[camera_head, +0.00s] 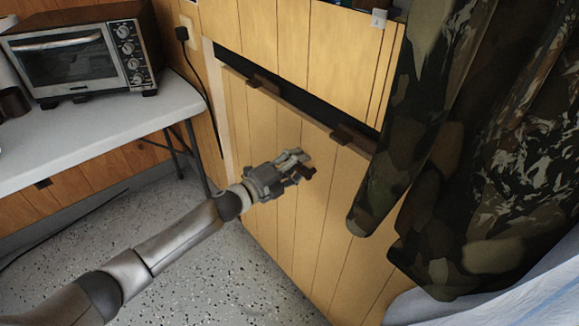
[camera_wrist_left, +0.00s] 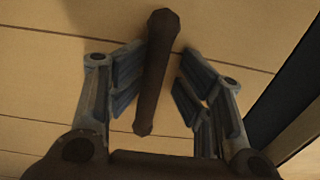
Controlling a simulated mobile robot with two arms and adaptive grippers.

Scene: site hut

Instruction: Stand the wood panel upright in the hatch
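The wood panel (camera_head: 285,215) is a pale plank-faced board set low in the wall. A black gap of the hatch (camera_head: 300,90) shows along its top edge, so it appears tilted rather than flush. A dark brown bar handle is on the panel's face; it shows clearly in the left wrist view (camera_wrist_left: 156,75). My left gripper (camera_head: 300,165) is at the panel's face with its fingers open on either side of the handle. In the left wrist view, a gap shows between the handle and the right finger. My right gripper is out of view.
Two brown blocks (camera_head: 262,84) (camera_head: 343,133) sit along the panel's top edge. A camouflage curtain (camera_head: 430,150) hangs close on the right. A white table (camera_head: 100,130) with a toaster oven (camera_head: 70,60) stands at left. Speckled floor (camera_head: 190,270) is open below.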

